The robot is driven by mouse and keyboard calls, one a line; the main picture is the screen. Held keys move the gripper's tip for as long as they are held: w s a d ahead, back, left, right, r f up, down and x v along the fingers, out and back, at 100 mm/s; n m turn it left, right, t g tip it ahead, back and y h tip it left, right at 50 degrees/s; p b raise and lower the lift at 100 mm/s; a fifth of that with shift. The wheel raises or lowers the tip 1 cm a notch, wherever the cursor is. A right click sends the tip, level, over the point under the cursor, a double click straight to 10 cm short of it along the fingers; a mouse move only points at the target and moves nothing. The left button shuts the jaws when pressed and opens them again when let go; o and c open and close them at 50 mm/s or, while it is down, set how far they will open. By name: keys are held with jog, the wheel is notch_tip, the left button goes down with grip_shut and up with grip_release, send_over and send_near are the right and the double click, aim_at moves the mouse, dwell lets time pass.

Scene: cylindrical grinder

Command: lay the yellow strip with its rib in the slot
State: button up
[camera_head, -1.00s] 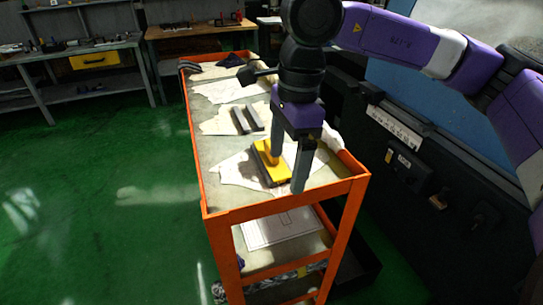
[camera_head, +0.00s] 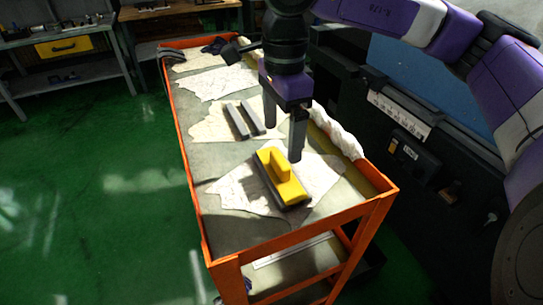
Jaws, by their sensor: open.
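The yellow strip (camera_head: 291,186), with a raised yellow block on top, lies along a dark grey base (camera_head: 268,182) on a white cloth on the orange cart. Whether its rib sits in a slot is hidden underneath. My gripper (camera_head: 283,140) is open and empty. Its two grey fingers point down above and behind the yellow strip, apart from it. Two grey bars (camera_head: 244,120) lie side by side on another cloth farther back; a dark gap shows between them.
The orange cart (camera_head: 297,237) has a raised rim. A rolled white cloth (camera_head: 338,133) lies along its right side. A dark machine (camera_head: 420,160) stands close on the right. Workbenches stand at the back left, and green floor is clear at left.

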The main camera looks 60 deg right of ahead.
aim_at(280, 159)
jog(key=shift+w+d+f, duration=0.1)
jog(key=shift+w+f, duration=0.05)
jog(key=shift+f, duration=0.4)
jog(key=shift+f+p, duration=0.8)
jog(key=shift+f, duration=2.55)
jog(key=c, duration=1.4)
jog(key=shift+c, duration=0.6)
jog(key=shift+r, duration=0.15)
